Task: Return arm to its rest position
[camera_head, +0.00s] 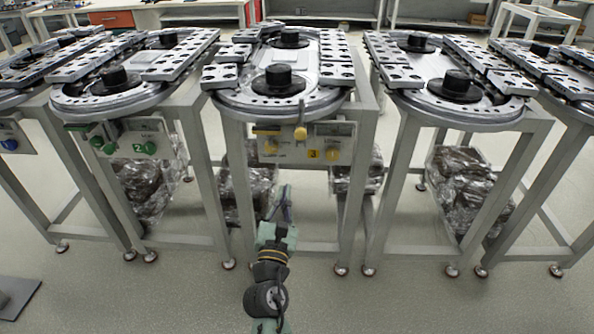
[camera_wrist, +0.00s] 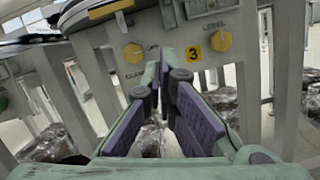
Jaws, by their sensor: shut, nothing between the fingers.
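My gripper (camera_head: 286,192) is in front of the middle ring-track table, below its control panel (camera_head: 305,148). In the wrist view, its purple-padded fingers (camera_wrist: 164,80) come together at the tips with nothing between them. The panel carries yellow knobs and a yellow label "3"; a yellow knob (camera_wrist: 133,53) and the label (camera_wrist: 193,53) show in the wrist view beyond the fingers. The fingers look apart from the panel. My arm reaches up from the bottom of the head view.
The middle ring track (camera_head: 238,100) stands on grey legs, with similar tables on both sides. Plastic-wrapped bundles (camera_head: 467,185) lie beneath them. A panel with green knobs, marked 2 (camera_head: 138,148), is at left.

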